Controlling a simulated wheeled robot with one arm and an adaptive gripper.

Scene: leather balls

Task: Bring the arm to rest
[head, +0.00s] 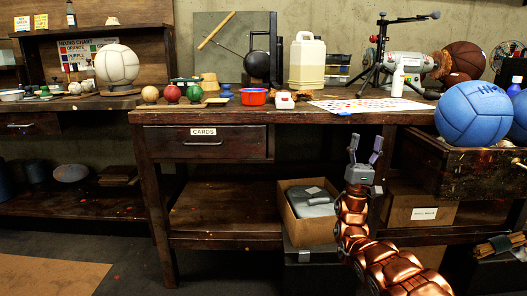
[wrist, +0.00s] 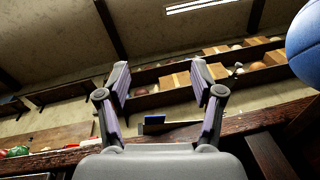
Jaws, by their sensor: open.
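My gripper (head: 365,151) is open and empty in the head view, fingers pointing up, at the end of my copper-coloured arm. It stands in front of the wooden workbench (head: 225,118), near the bench's front edge and left of the blue ball. In the wrist view my gripper (wrist: 164,85) shows its two fingers spread apart with nothing between them. Past them are the wall and shelves with boxes.
A blue ball (head: 473,113) rests above an open wooden drawer (head: 470,172) at the right. A tripod (head: 380,60) and a white jug (head: 307,62) stand on the bench. A cardboard box (head: 308,229) sits below. Open space lies left of my gripper, before the bench.

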